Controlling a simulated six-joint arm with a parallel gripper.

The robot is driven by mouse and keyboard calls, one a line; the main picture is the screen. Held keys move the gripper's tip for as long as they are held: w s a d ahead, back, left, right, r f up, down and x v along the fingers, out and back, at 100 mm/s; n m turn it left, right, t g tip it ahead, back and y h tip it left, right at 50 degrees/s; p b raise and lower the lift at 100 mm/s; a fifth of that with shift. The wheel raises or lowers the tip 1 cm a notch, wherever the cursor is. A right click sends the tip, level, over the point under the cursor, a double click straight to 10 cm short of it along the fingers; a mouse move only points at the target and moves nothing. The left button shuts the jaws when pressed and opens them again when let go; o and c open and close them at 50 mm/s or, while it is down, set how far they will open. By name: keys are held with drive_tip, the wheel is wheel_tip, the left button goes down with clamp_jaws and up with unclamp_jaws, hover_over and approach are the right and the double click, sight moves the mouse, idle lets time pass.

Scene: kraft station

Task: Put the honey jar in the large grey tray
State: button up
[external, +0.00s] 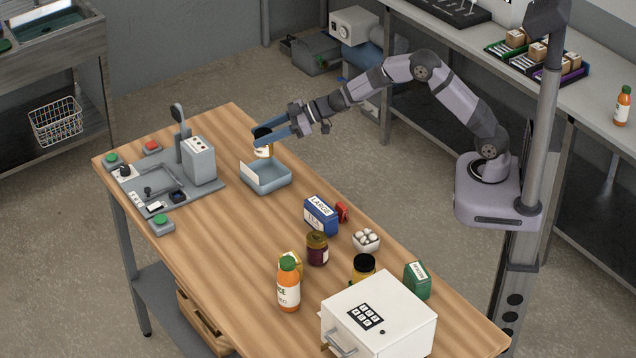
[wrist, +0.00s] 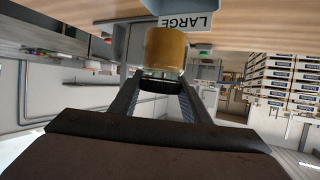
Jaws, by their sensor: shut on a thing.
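The honey jar (external: 264,149), with a dark lid and pale label, is held upright in my gripper (external: 262,137). My gripper is shut on it, and the jar is just above the back part of the large grey tray (external: 268,184). Whether the jar's base is below the tray's rim I cannot tell. In the wrist view the amber jar (wrist: 166,52) sits between the fingers (wrist: 155,85), and a card reading LARGE (wrist: 190,23) shows just beyond it on the blue-grey tray (wrist: 204,9).
A grey machine (external: 198,160) stands left of the tray. To its front right are a blue box (external: 320,216), a dark jar (external: 317,250), a bowl (external: 366,241), an orange bottle (external: 288,287), a green box (external: 418,280) and a white safe (external: 385,310). The table (external: 220,235) is clear in front of the tray.

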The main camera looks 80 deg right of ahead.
drive_tip(key=shift+f+p, duration=0.55)
drive_tip(key=shift+f, duration=3.95)
drive_tip(key=shift+f, duration=0.15)
drive_tip(key=o, duration=1.3)
drive_tip(key=shift+f, duration=0.1)
drive_tip(key=shift+r, duration=0.25)
drive_tip(key=b+v, duration=0.2)
drive_tip(key=v, duration=1)
drive_tip(key=shift+b, duration=0.35)
